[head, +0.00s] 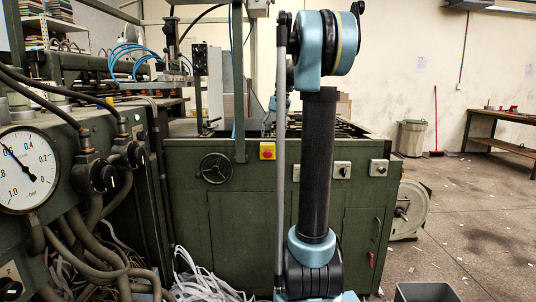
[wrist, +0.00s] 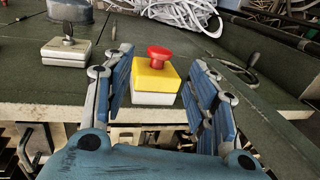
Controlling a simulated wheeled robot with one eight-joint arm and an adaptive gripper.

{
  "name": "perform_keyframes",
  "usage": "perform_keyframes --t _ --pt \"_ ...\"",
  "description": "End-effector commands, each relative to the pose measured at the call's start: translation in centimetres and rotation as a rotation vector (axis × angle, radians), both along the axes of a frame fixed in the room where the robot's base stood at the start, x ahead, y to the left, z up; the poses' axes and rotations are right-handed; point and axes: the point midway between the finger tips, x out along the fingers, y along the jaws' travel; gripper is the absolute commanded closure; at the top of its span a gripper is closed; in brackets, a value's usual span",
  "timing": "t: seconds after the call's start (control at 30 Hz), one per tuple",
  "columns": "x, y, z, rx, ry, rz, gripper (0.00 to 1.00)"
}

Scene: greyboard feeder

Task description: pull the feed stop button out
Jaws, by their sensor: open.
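The feed stop button is a red mushroom button on a yellow box with a pale base. In the head view the button (head: 267,151) is on the green cabinet front, left of my arm. In the wrist view the red button (wrist: 159,55) stands out from its yellow box (wrist: 157,78). My gripper (wrist: 163,62) is open, with one blue finger on each side of the button and box. Gaps show between the fingers and the box, and nothing is held. I cannot make out the gripper in the head view.
A handwheel (head: 215,168) is beside the button; it also shows in the wrist view (wrist: 243,70). A grey switch box (wrist: 66,50) is on the other side. The green cabinet (head: 240,215) fills the middle. Paper strips (head: 200,280) lie below. A gauge panel is at left.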

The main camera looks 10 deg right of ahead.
Motion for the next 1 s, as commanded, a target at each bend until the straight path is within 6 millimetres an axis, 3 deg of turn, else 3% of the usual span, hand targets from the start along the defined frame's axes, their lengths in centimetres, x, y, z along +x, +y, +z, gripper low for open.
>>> perform_keyframes --t 0.3,0.5,0.9,0.93,1.0 --pt "0.2 1.2 -5.3 0.000 0.000 0.001 0.47" --pt "0.3 1.7 -7.3 0.000 0.000 0.000 0.47" --pt "0.3 1.8 -8.0 0.000 0.000 0.000 0.47" --pt "0.3 1.8 -8.0 0.000 0.000 0.000 0.50" --pt "0.3 1.8 -8.0 0.000 0.000 0.000 0.66"
